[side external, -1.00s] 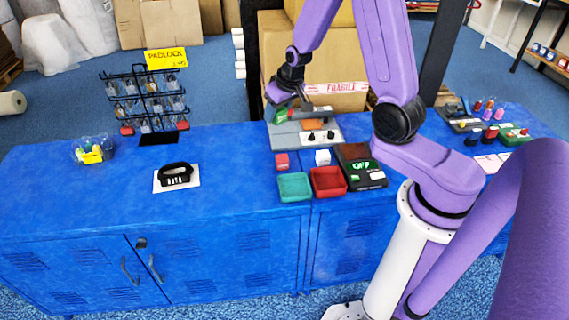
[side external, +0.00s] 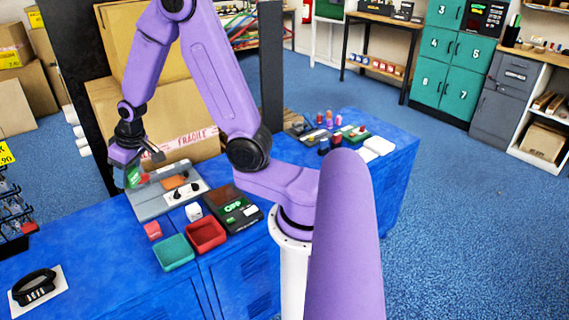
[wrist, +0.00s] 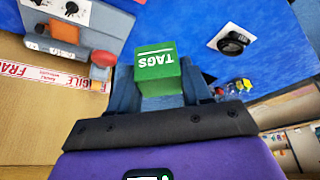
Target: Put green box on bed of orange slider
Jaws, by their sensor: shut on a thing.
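My gripper (wrist: 158,92) is shut on the green box (wrist: 158,70), which has white "TAGS" lettering on it. The box also shows in the side external view (side external: 133,177), partly hidden by the gripper (side external: 131,168) and near the left end of a grey machine (side external: 150,208). The orange slider (side external: 174,182) is on that machine, to the right of the box, partly hidden behind a grey bar. In the wrist view the orange part (wrist: 64,32) lies to the upper left of the box, apart from it. I cannot tell the box's exact height.
A red-knobbed lever (wrist: 102,60) stands close left of the box in the wrist view. A carton (side external: 195,115) stands behind.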

